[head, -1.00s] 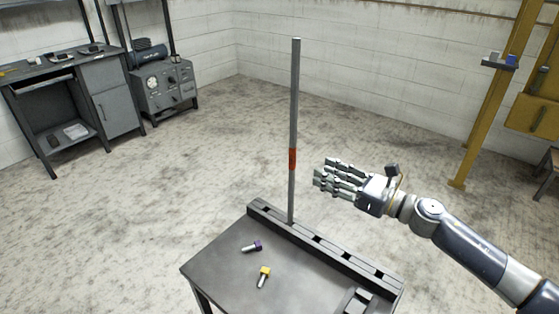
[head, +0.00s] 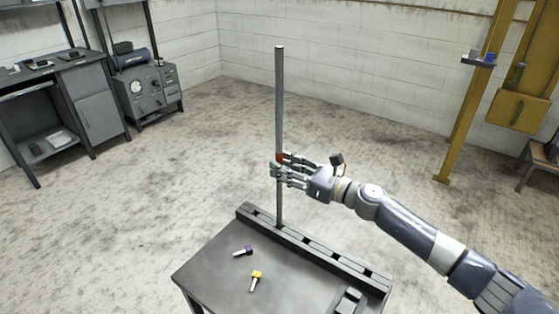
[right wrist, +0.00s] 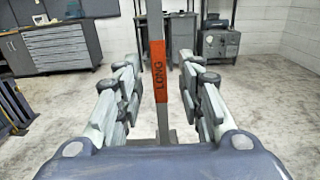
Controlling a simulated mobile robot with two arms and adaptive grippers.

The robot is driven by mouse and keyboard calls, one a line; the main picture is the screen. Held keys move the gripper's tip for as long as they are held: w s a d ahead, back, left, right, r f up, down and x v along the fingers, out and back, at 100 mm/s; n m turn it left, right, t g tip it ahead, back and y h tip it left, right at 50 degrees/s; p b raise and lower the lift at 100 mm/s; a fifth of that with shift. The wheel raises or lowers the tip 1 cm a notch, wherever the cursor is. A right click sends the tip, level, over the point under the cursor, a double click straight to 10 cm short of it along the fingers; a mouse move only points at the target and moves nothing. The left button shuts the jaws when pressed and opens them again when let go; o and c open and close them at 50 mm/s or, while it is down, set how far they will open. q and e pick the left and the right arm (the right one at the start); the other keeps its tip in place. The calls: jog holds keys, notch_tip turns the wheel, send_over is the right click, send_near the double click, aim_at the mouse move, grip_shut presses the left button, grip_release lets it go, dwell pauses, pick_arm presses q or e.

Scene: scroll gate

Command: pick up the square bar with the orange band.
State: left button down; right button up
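The square bar (head: 279,100) is a long grey bar standing upright in a slot of the rack (head: 315,246) along the table's back edge. Its orange band (right wrist: 160,85) reads "LONG" in the right wrist view. My right gripper (head: 281,169) is at the height of the band, and its fingers partly hide the band in the head view. In the right wrist view the bar stands between the two open rows of fingers (right wrist: 159,95), with a gap on each side. My left gripper is out of view.
The table (head: 215,275) holds a purple-headed piece (head: 246,250) and a yellow-headed piece (head: 256,280). The rack has several empty slots. A yellow post (head: 466,110) stands at the right, and a dark workbench (head: 60,100) at the left. The floor around the table is clear.

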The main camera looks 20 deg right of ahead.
jog(key=shift+x, duration=1)
grip_shut()
jog(key=shift+r, duration=0.2)
